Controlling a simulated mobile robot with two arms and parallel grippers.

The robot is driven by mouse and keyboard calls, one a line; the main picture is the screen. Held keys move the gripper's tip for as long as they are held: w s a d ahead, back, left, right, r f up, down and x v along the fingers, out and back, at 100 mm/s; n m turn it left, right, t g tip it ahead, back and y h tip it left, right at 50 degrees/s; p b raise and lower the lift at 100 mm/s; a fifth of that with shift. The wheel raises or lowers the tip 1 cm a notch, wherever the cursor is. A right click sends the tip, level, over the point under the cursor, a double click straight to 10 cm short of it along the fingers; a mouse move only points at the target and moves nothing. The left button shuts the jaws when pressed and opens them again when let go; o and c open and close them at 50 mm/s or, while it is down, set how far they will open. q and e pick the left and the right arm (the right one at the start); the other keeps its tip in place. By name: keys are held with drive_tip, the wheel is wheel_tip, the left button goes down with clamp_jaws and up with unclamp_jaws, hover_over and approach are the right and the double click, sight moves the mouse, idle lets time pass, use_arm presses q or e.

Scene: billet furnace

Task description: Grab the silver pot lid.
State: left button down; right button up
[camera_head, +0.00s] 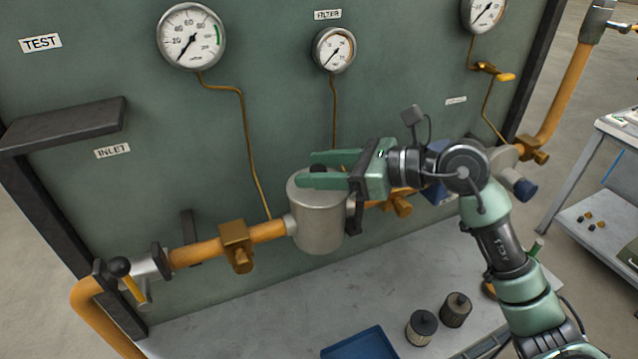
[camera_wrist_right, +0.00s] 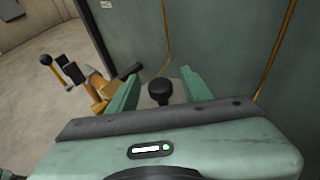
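The silver pot (camera_head: 320,222) sits in the orange pipe line in front of the green panel, with its silver lid (camera_head: 299,190) on top. A black knob (camera_head: 318,168) stands up from the lid. My right gripper (camera_head: 309,169) is open at the top of the pot, its two green fingers on either side of the knob. In the right wrist view the knob (camera_wrist_right: 160,91) shows between the fingers, with a gap on each side. The fingers hide part of the lid. My left gripper is not in view.
Orange pipes (camera_head: 205,252) run both sides of the pot, with a black-knobbed valve lever (camera_head: 119,267) at the left. Two filter cartridges (camera_head: 456,309) and a blue tray (camera_head: 362,345) are on the bench below. A dark shelf (camera_head: 65,128) juts out upper left.

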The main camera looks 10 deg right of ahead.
clamp_jaws()
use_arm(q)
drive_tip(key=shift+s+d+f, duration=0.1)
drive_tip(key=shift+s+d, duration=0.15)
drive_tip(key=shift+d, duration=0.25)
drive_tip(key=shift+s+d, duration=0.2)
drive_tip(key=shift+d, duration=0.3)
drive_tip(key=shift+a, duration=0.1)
use_arm(e)
drive_tip(key=shift+r, duration=0.2)
